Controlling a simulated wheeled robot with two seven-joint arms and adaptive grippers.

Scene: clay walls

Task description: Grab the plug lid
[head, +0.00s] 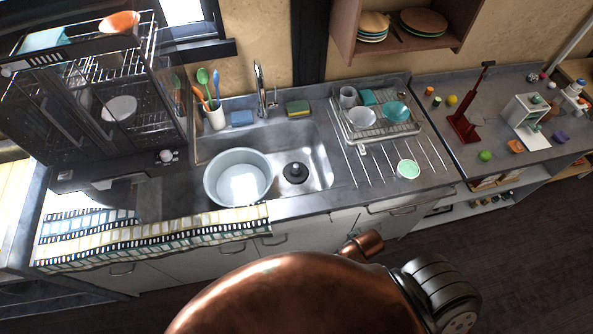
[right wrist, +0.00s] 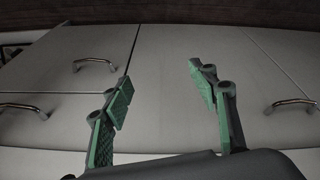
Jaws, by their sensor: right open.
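The plug lid (head: 295,172) is a dark round stopper with a raised knob, sitting at the drain in the floor of the steel sink (head: 318,158). A large pale round basin (head: 238,176) stands beside it on the left. My right gripper (right wrist: 159,88) shows in the right wrist view with its green-padded fingers spread wide and nothing between them. It faces white cabinet fronts with metal handles, and the plug lid is not in that view. In the head view a copper-coloured arm of mine covers the bottom middle, and neither gripper shows there.
A dish rack (head: 375,112) with bowls and cups stands right of the sink. The faucet (head: 262,90) rises behind it. A utensil cup (head: 215,116) and sponges line the back edge. A patterned towel (head: 150,238) lies along the front left edge. A wall shelf (head: 405,30) hangs above.

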